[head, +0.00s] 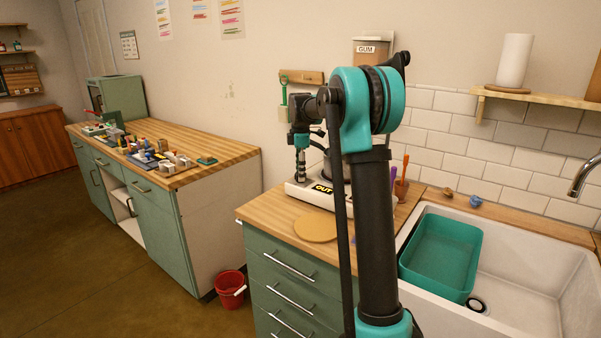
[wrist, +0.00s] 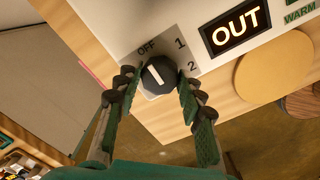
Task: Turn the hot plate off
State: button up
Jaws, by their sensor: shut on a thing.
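The hot plate (head: 297,193) is a white box on the wooden counter, partly hidden behind my arm. Its front panel (wrist: 215,68) shows in the wrist view with a lit "OUT" sign and the marks OFF, 1 and 2. The dark round knob (wrist: 160,77) has a white pointer line that slants up toward the OFF mark. My gripper (wrist: 158,88) has one finger on each side of the knob and is shut on it. In the head view my gripper (head: 301,172) hangs down by the hot plate's left side, its fingertips hard to make out.
A round wooden disc (head: 315,228) lies on the counter (head: 262,209) in front of the hot plate. A sink (head: 535,285) with a teal basin (head: 440,255) is on the right. A red bucket (head: 230,288) stands on the floor left of the counter.

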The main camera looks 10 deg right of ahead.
jog(key=o, duration=1.2)
jog(key=shift+r, duration=0.15)
notch_tip(320, 180, up, 12)
